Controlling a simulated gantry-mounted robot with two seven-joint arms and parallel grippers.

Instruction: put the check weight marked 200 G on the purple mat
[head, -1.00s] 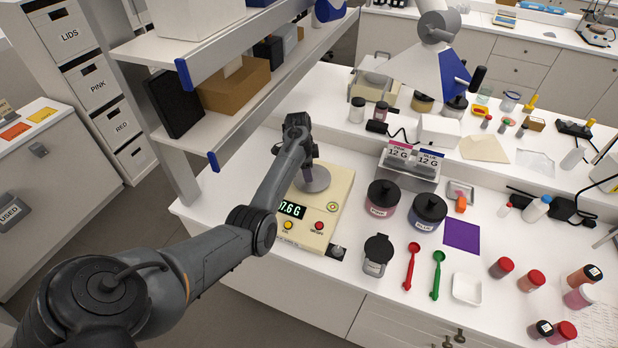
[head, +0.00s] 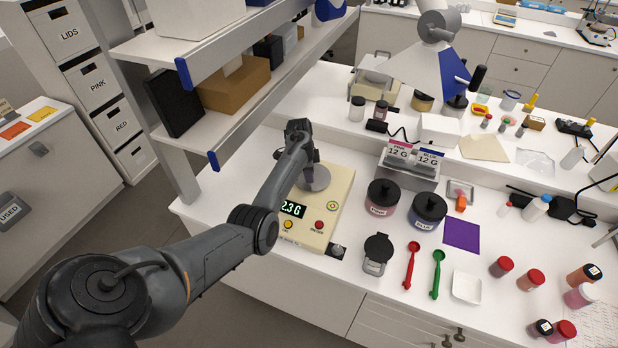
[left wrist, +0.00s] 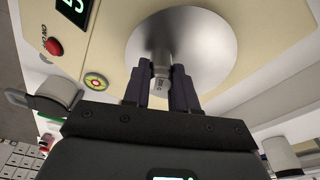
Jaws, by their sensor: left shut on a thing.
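The balance (head: 335,208) is cream with a round metal pan (head: 316,179); the pan also shows in the left wrist view (left wrist: 205,40). My left gripper (left wrist: 161,80) is shut on a small metal check weight (left wrist: 161,62) at the pan. The weight's mark is too small to read, and I cannot tell whether its base touches the pan. In the head view the weight is hidden by my left gripper (head: 309,165). The purple mat (head: 462,235) lies flat and empty to the right. My right gripper is not in view.
Two dark-lidded jars (head: 383,196) (head: 430,211) stand between the balance and the mat. A clear jar (head: 376,256), a red scoop (head: 411,266), a green scoop (head: 437,274) and a white dish (head: 467,287) lie in front. The shelf (head: 240,115) stands left of the arm.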

